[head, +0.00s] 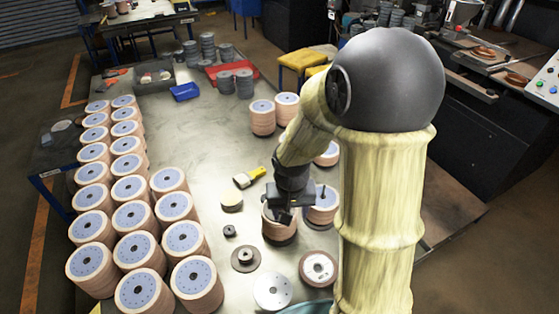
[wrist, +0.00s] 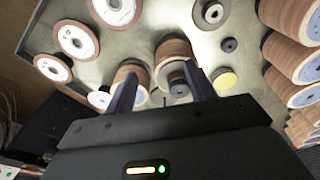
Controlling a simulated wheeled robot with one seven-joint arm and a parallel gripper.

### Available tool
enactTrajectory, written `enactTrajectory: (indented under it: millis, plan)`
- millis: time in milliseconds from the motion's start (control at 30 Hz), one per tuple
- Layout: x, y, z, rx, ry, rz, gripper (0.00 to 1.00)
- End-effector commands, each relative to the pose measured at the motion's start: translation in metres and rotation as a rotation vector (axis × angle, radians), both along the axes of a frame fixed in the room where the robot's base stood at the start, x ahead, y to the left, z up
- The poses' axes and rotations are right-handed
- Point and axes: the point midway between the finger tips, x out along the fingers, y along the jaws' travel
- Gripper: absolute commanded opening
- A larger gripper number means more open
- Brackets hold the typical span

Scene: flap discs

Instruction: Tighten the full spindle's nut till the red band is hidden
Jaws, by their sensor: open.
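My gripper (head: 291,212) is open above a brown stack of flap discs (head: 275,232) near the middle front of the table. In the wrist view its two fingers (wrist: 160,92) point toward this stack (wrist: 172,50), which shows between them. A dark piece (wrist: 178,77) lies at the middle of the stack's top, but it is too small to tell clearly as the nut. No red band can be made out.
Rows of disc stacks (head: 130,215) fill the table's left side. Another stack (head: 322,207) stands close right of my gripper. Loose discs (head: 319,268) lie in front. A yellow tool (head: 248,178) and a pale round piece (head: 232,200) lie left.

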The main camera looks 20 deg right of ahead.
Motion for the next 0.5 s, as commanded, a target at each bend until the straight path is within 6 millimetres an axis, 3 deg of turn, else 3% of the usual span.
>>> enactTrajectory:
  millis: [33,100,500]
  plan:
    - [0.012,0.0,0.017,0.003,0.021,-0.032,0.55]
    - [0.027,0.0,0.021,0.007,0.041,-0.082,0.55]
    - [0.094,0.001,0.029,0.054,0.097,-0.355,0.55]
